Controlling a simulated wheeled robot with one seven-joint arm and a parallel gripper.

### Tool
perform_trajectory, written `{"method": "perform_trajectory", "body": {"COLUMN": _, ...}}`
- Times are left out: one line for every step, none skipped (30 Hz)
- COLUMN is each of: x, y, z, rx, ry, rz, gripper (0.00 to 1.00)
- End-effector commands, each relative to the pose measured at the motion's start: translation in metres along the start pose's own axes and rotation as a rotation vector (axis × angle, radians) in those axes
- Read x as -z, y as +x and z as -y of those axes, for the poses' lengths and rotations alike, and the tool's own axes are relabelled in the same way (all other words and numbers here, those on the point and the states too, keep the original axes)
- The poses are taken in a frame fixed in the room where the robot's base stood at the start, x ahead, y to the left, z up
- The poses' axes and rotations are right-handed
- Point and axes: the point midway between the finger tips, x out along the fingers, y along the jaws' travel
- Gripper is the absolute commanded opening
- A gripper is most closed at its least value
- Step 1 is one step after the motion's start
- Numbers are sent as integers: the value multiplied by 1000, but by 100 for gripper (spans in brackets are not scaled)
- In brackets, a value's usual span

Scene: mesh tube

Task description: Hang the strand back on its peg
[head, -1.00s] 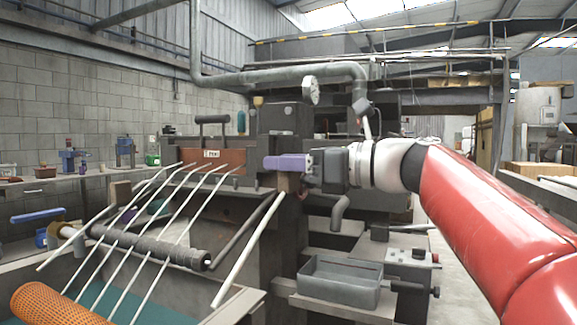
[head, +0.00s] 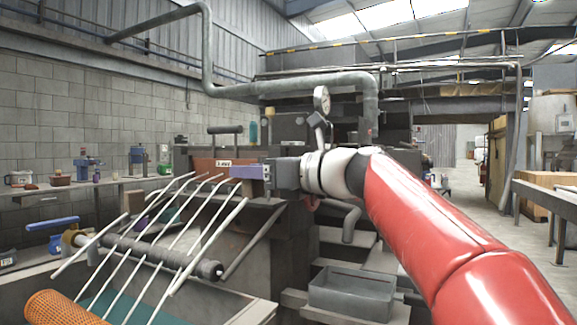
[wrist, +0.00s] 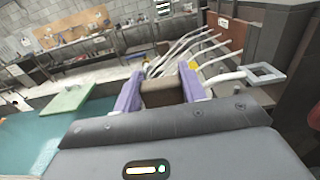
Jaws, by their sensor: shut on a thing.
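My gripper (head: 250,172), with purple fingers, is shut on a brown block (wrist: 162,92). The block spans the gap between the fingers in the wrist view. A white strand (head: 210,243) slopes down and left from just below the fingers in the head view; whether it joins the block is hidden. Several other white strands (head: 160,246) rise side by side from near the orange mesh tube (head: 60,308) toward a brown panel (head: 208,166). Their upper ends are near the panel, left of my gripper. I cannot make out individual pegs.
A dark roller (head: 165,254) lies across under the strands, above a teal bath (wrist: 40,135). A grey tray (head: 350,295) stands below my arm. A gauge (head: 322,100) and pipe are behind.

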Motion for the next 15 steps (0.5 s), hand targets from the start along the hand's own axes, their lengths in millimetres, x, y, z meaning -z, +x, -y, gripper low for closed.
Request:
{"method": "perform_trajectory", "body": {"x": 2, "y": 12, "z": 0, "rx": -2, "ry": 2, "rz": 1, "gripper": 16}}
{"method": "perform_trajectory", "body": {"x": 3, "y": 18, "z": 0, "rx": -2, "ry": 3, "rz": 3, "gripper": 16}}
{"method": "perform_trajectory", "body": {"x": 3, "y": 24, "z": 0, "rx": -1, "ry": 3, "rz": 6, "gripper": 16}}
{"method": "perform_trajectory", "body": {"x": 4, "y": 27, "z": -1, "rx": -2, "ry": 4, "rz": 7, "gripper": 16}}
{"method": "perform_trajectory", "body": {"x": 5, "y": 30, "z": -1, "rx": -1, "ry": 4, "rz": 8, "gripper": 16}}
{"method": "perform_trajectory", "body": {"x": 6, "y": 32, "z": 0, "rx": 0, "ry": 5, "rz": 8, "gripper": 16}}
{"method": "perform_trajectory", "body": {"x": 8, "y": 32, "z": 0, "rx": 1, "ry": 5, "rz": 9, "gripper": 16}}
{"method": "perform_trajectory", "body": {"x": 9, "y": 32, "z": 0, "rx": 1, "ry": 5, "rz": 9, "gripper": 16}}
{"method": "perform_trajectory", "body": {"x": 11, "y": 32, "z": -1, "rx": 1, "ry": 5, "rz": 9, "gripper": 16}}
{"method": "perform_trajectory", "body": {"x": 13, "y": 32, "z": -1, "rx": 1, "ry": 5, "rz": 9, "gripper": 16}}
{"method": "perform_trajectory", "body": {"x": 15, "y": 32, "z": -1, "rx": 1, "ry": 5, "rz": 9, "gripper": 16}}
{"method": "perform_trajectory", "body": {"x": 18, "y": 32, "z": -1, "rx": 0, "ry": 5, "rz": 9, "gripper": 16}}
{"method": "perform_trajectory", "body": {"x": 20, "y": 32, "z": -1, "rx": 0, "ry": 5, "rz": 9, "gripper": 16}}
{"method": "perform_trajectory", "body": {"x": 22, "y": 32, "z": -1, "rx": 0, "ry": 4, "rz": 9, "gripper": 16}}
{"method": "perform_trajectory", "body": {"x": 24, "y": 32, "z": -1, "rx": 0, "ry": 4, "rz": 9, "gripper": 16}}
